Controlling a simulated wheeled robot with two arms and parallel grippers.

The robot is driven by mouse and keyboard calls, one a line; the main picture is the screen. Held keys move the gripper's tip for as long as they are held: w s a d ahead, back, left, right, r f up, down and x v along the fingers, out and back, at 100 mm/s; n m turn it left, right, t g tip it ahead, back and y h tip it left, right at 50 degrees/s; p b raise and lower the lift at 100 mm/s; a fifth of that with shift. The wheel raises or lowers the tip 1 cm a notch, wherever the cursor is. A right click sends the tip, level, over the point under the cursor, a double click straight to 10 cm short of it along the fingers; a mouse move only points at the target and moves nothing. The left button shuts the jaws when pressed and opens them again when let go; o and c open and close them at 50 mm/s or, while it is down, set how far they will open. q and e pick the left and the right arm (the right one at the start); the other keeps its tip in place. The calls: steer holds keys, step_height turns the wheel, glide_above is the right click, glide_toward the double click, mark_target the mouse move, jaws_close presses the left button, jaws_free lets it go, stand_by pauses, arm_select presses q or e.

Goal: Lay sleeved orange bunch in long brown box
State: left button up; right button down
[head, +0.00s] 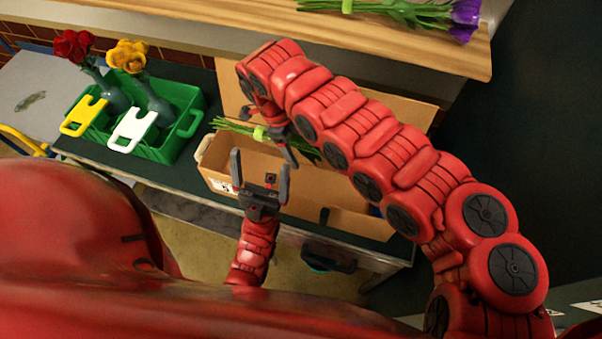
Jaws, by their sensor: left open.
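The long brown box (310,188) stands open on the dark worktop in the middle. A bunch shows as green stems (232,126) with a light green band (261,132) over the box. Its flower heads are hidden behind my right arm, so I cannot see their colour or tell whether the bunch touches the box floor. My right gripper (268,132) is at the stems by the band; its grip is unclear. My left gripper (260,175) is open and empty, above the box's front wall, with its fingers pointing towards the back.
A green crate (180,150) left of the box holds vases with a red rose (73,45) and a yellow rose (127,56), plus yellow and white tags. A purple bunch (400,12) lies on the wooden shelf (230,18) above. My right arm covers the box's right part.

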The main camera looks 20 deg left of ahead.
step_height(320, 180, down, 10)
steer(key=p, duration=0.2)
steer(key=shift+s+a+r, duration=0.2)
steer(key=shift+a, duration=0.05)
